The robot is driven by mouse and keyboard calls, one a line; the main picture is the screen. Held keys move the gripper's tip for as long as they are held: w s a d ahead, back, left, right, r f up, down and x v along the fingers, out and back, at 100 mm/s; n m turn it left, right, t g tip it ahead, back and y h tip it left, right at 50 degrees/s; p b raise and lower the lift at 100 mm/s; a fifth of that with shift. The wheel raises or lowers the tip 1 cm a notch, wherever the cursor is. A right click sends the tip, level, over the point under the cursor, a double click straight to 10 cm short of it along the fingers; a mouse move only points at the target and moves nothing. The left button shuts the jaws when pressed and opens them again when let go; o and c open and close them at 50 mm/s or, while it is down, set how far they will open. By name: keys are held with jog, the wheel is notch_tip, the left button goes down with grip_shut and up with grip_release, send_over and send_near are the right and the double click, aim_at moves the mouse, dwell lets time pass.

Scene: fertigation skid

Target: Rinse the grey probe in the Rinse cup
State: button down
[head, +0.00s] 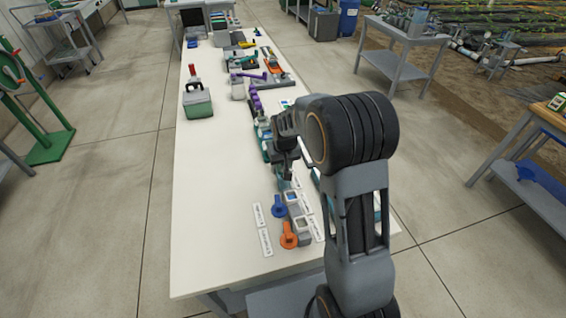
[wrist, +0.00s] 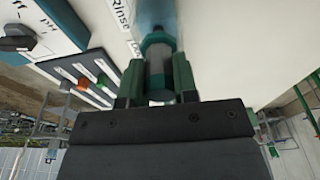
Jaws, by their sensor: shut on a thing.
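In the wrist view the grey probe (wrist: 158,66), with a teal collar, is between the green fingers of my gripper (wrist: 157,78), which is shut on it. The probe points away from the gripper. A pale blue, blurred form (wrist: 156,14) lies beyond the probe's far end, beside a white label (wrist: 121,14) reading "Rinse"; it appears to be the Rinse cup. I cannot tell whether the probe's tip is inside it. In the head view my gripper (head: 284,165) is low over the bench, and my arm hides part of that area.
A blue handle (head: 279,206) and an orange handle (head: 289,236) stand near the front beside white label strips. A teal meter box marked pH (wrist: 50,22) is close by. A green-grey cooler (head: 198,101) stands further back.

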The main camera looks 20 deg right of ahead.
jog(key=shift+r, duration=0.1)
jog(key=shift+r+p, duration=0.5)
jog(key=shift+r, duration=0.25)
jog(key=shift+f, duration=0.1)
jog(key=shift+f+b, duration=0.6)
jog(key=shift+f, duration=0.15)
jog(key=shift+r, duration=0.2)
jog(key=shift+r+p, duration=0.55)
jog(key=shift+r, duration=0.1)
jog(key=shift+f, duration=0.2)
jog(key=shift+f+b, duration=0.65)
jog(key=shift+r, duration=0.2)
